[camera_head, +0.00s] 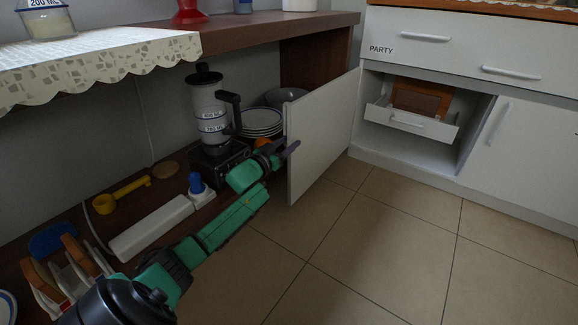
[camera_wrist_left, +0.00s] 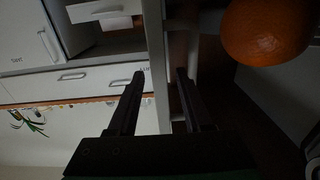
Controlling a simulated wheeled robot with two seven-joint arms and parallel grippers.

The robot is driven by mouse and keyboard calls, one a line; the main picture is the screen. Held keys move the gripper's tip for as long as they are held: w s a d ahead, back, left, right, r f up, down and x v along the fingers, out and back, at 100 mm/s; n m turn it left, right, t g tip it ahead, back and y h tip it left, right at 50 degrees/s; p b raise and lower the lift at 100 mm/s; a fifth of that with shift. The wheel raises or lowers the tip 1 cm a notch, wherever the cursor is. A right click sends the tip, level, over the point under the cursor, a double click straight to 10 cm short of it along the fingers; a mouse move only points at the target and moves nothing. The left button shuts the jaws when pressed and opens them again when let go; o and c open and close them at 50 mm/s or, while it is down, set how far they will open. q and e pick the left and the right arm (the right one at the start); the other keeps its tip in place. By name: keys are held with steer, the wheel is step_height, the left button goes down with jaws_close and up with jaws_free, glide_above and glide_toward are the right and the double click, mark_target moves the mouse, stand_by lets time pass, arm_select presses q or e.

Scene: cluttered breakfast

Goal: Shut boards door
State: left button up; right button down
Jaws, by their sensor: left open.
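The white cabinet door (camera_head: 322,140) stands open at the middle of the head view, jutting into the room from the left side of the cabinet opening. Inside that opening, a small white inner drawer (camera_head: 410,122) is pulled out and holds brown boards (camera_head: 420,98). My left gripper (camera_head: 284,152) is at the free edge of the door, with a finger showing in front of it. In the left wrist view, the open left gripper (camera_wrist_left: 160,75) has the door's pale edge (camera_wrist_left: 155,50) between its fingers; contact is not clear. My right gripper is not in view.
A blender (camera_head: 210,115), stacked plates (camera_head: 261,122) and an orange (camera_head: 262,143) stand on the low shelf beside the gripper. A white power strip (camera_head: 152,226) and a yellow scoop (camera_head: 120,193) lie nearer. The tiled floor (camera_head: 380,235) is clear.

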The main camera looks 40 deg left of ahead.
arm_select(q)
jaws_close()
steer(key=d+p, duration=0.2)
steer(key=d, duration=0.5)
steer(key=shift+w+p, duration=0.35)
steer(key=shift+p, duration=0.05)
steer(key=shift+w+d, duration=0.2)
steer(key=shift+d, duration=0.9)
steer(key=c, duration=0.8)
jaws_free()
steer(key=shift+w+d+p, duration=0.1)
steer(key=shift+w+d, duration=0.1)
steer(key=shift+d, duration=0.55)
steer(key=shift+w+d+p, duration=0.1)
steer(key=shift+w+d, duration=0.1)
steer(key=shift+d, duration=0.55)
steer(key=shift+w+d+p, duration=0.1)
steer(key=shift+w+d, duration=0.1)
steer(key=shift+d, duration=0.55)
steer(key=c, duration=0.8)
jaws_free()
